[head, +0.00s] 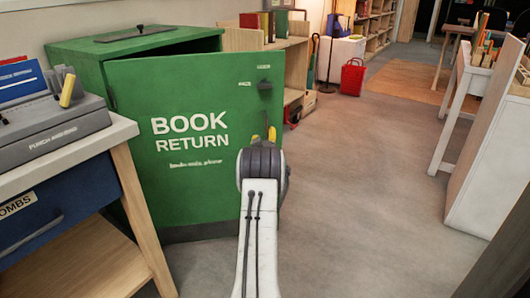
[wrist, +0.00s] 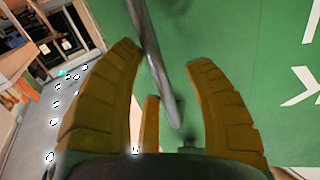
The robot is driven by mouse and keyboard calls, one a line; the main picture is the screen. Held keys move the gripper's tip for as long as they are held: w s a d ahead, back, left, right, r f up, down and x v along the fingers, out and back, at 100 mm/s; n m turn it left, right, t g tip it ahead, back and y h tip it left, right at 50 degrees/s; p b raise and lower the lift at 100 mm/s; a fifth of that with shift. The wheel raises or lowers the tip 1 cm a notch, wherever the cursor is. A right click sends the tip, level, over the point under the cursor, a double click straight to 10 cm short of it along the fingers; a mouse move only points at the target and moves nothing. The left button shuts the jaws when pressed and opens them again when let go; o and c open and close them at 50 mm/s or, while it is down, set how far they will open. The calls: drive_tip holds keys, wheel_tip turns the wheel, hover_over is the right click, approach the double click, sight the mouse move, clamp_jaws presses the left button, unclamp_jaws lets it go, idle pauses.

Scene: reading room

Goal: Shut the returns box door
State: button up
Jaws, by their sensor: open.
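The green returns box (head: 75,60) stands at the left of the head view. Its door (head: 190,95), lettered BOOK RETURN, is ajar, with a dark gap along the top. The door's dark handle (head: 264,86) sits near its upper right edge. My gripper (head: 264,134) is in front of the door's right part, below the handle in the picture. In the wrist view, my gripper (wrist: 165,55) is open, with a grey bar (wrist: 155,60), seemingly the handle, running between the fingers. I cannot tell whether they touch it. The green door face (wrist: 240,40) lies behind. My arm hides the door's lower right corner.
A wooden table (head: 70,150) with a grey device (head: 50,130) stands close at the left. White shelving (head: 485,140) stands at the right. The floor (head: 370,190) between is clear.

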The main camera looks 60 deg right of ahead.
drive_tip(key=v, duration=1)
drive_tip(key=shift+a, duration=0.2)
